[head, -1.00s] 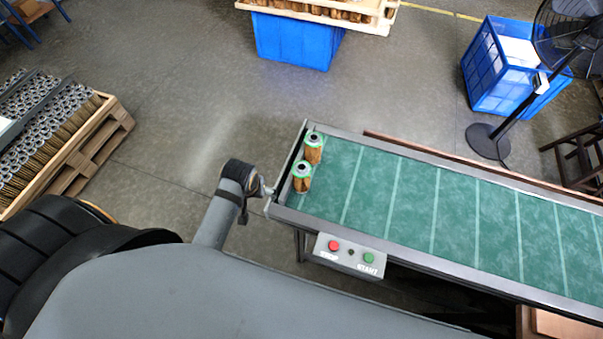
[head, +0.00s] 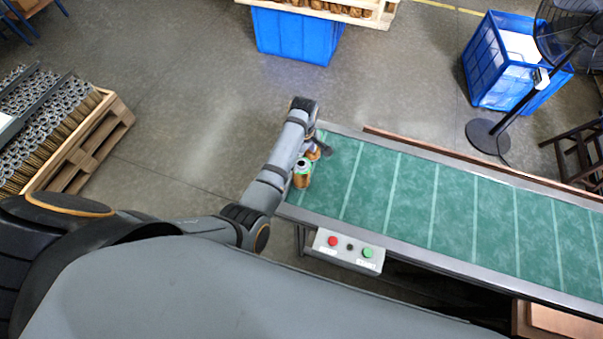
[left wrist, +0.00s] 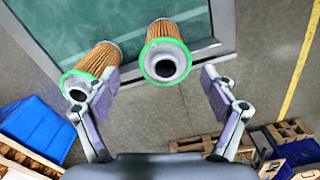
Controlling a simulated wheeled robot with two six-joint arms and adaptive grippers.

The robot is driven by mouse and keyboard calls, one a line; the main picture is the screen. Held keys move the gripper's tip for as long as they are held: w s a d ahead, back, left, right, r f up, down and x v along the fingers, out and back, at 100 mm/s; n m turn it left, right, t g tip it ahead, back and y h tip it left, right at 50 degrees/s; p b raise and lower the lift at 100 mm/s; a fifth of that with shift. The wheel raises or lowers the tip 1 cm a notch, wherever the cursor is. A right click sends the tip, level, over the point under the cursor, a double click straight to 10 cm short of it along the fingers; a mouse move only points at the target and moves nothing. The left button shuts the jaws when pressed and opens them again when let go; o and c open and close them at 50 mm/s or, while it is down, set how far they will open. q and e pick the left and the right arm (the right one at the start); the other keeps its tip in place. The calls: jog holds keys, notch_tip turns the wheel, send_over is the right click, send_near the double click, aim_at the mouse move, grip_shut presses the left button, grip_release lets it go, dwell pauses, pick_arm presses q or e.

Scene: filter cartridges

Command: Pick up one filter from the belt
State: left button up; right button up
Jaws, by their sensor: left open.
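Two brown pleated filters with green rims stand at the left end of the green conveyor belt (head: 410,200). The nearer filter (head: 302,174) is in clear view; the farther filter (head: 313,154) is partly hidden by my left gripper (head: 320,147). In the left wrist view my left gripper (left wrist: 160,74) is open, with one filter (left wrist: 165,52) in line between its fingertips and not gripped. The other filter (left wrist: 95,68) lies outside the left finger, partly covered by it. My right gripper is in no view.
A control box (head: 348,251) with red and green buttons hangs on the belt's near side. A metal rail (head: 465,163) edges the belt, which is bare to the right. A pallet of filters (head: 95,140) stands left, blue crates (head: 297,37) behind, a fan (head: 482,134) back right.

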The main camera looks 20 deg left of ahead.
aim_at(303, 162)
pick_arm(q)
notch_tip(303, 162, down, 3)
jog(key=shift+s+a+r, duration=0.1)
jog(key=shift+s+r, duration=0.05)
jog(key=shift+r, duration=0.05)
notch_tip(303, 162, down, 2)
jog(key=b, duration=0.2)
jog(key=shift+f+b, duration=0.1)
jog(key=shift+b, duration=0.25)
jog(key=shift+f+b, duration=0.25)
jog(key=shift+b, duration=0.05)
notch_tip(303, 162, down, 5)
jog(key=b, duration=0.6)
jog(key=shift+s+a+f, duration=0.1)
jog(key=shift+a, duration=0.05)
jog(key=c, duration=1.2)
